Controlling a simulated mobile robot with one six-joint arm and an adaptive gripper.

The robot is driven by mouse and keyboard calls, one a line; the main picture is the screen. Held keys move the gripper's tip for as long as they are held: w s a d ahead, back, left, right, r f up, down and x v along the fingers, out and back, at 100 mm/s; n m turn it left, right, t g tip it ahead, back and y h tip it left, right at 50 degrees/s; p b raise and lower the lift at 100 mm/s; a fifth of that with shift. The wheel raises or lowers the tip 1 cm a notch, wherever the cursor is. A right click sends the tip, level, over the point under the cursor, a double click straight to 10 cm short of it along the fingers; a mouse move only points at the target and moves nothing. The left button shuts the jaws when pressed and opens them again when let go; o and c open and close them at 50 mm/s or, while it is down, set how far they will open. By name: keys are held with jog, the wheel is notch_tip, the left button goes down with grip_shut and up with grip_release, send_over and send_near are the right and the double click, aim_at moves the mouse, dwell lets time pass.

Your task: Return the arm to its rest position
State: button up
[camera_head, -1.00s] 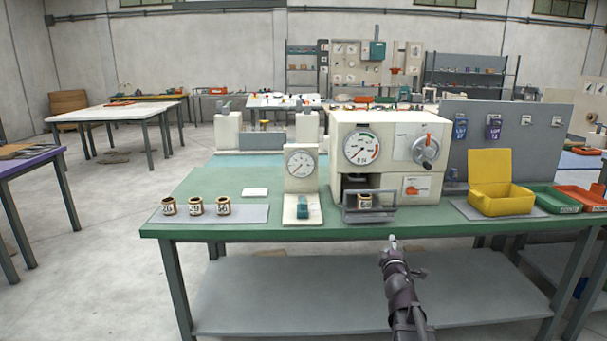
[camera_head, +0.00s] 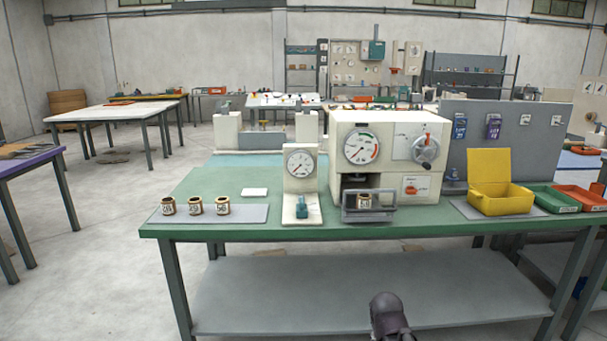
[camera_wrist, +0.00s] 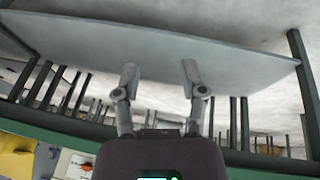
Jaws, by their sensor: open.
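My gripper (camera_wrist: 158,80) shows in the wrist view with its two fingers apart and nothing between them. Beyond the fingers are the grey lower shelf (camera_wrist: 150,45) and the green edge of the bench. In the head view only a dark part of my arm shows at the bottom, in front of the bench; the gripper itself is out of that frame. The winder machine (camera_head: 388,155) stands on the bench with a labelled spool (camera_head: 364,201) in its front tray. My arm is apart from the machine.
The green bench (camera_head: 300,231) also carries three spools (camera_head: 195,205) on a grey mat, a dial gauge stand (camera_head: 301,170), an open yellow box (camera_head: 499,190), a green tray (camera_head: 553,199) and an orange tray (camera_head: 581,199). Floor left of the bench is clear.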

jog(key=s+a+f+m+g+y, duration=0.15)
jog(key=s+a+g, duration=0.25)
jog(key=s, duration=0.4)
notch_tip(320, 180, up, 20)
jog(key=p, duration=2)
jog(key=shift+s+a+r, duration=0.15)
jog(key=shift+s, duration=0.15)
jog(key=shift+m, duration=0.25)
